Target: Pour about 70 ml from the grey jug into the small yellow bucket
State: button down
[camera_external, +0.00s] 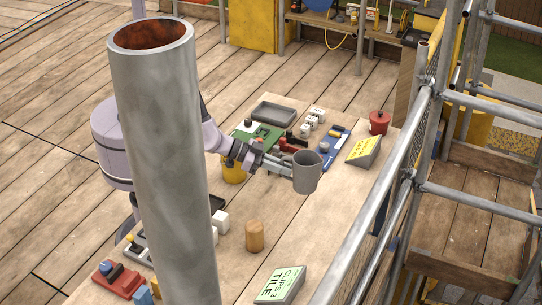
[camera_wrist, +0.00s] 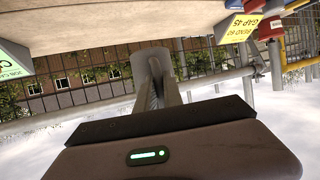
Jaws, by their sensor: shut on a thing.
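The grey jug (camera_external: 307,174) is held above the worktop, roughly upright in the external view. My gripper (camera_external: 287,168) is shut on it from its left side. In the wrist view the jug (camera_wrist: 141,62) shows as a grey shape beyond my gripper's fingers (camera_wrist: 155,88). The small yellow bucket (camera_external: 233,173) stands to the left of the jug in the external view, partly hidden behind my arm. The jug is not over the bucket. I cannot see the liquid in the jug or the inside of the bucket.
The worktop (camera_external: 335,205) is bare right of and below the jug. A tan cylinder (camera_external: 254,236) and a sign block (camera_external: 281,284) stand nearer. A yellow-topped sign (camera_external: 363,150), a red pot (camera_external: 379,122) and a grey tray (camera_external: 274,111) lie farther back. A big pipe (camera_external: 165,180) blocks part of the view.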

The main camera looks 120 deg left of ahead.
jog(key=w+a+r+m+h+p, duration=0.4)
jog(key=a+h, duration=0.1)
jog(key=a, duration=0.2)
jog(key=w+a+r+m+h+p, duration=0.3)
jog(key=a+r+m+h+p, duration=0.1)
jog(key=a+r+p, duration=0.15)
jog(key=s+a+f+m+g+h+p, duration=0.2)
jog(key=s+a+f+m, duration=0.1)
jog(key=s, duration=0.7)
jog(key=s+a+f+m+g+h+p, duration=0.3)
jog(key=s+a+f, duration=0.1)
jog(key=s, duration=0.7)
jog(key=s+a+f+m+g+h+p, duration=0.2)
jog(key=s+a, duration=0.4)
jog(key=s, duration=0.4)
jog(key=shift+s+f+m+g+h+p, duration=0.25)
jog(key=shift+f+m+g+h+p, duration=0.2)
jog(key=shift+f+m+h, duration=0.4)
jog(key=shift+f, duration=0.1)
notch_tip(320, 180, up, 6)
jog(key=w+d+b, duration=0.7)
jog(key=w, duration=0.5)
jog(key=shift+s+f, duration=0.15)
jog(key=shift+f, duration=1)
jog(key=shift+s+f, duration=0.1)
jog(key=shift+f, duration=1.05)
jog(key=shift+s+r+m, duration=0.1)
jog(key=shift+r+m, duration=0.1)
jog(key=shift+m, duration=0.05)
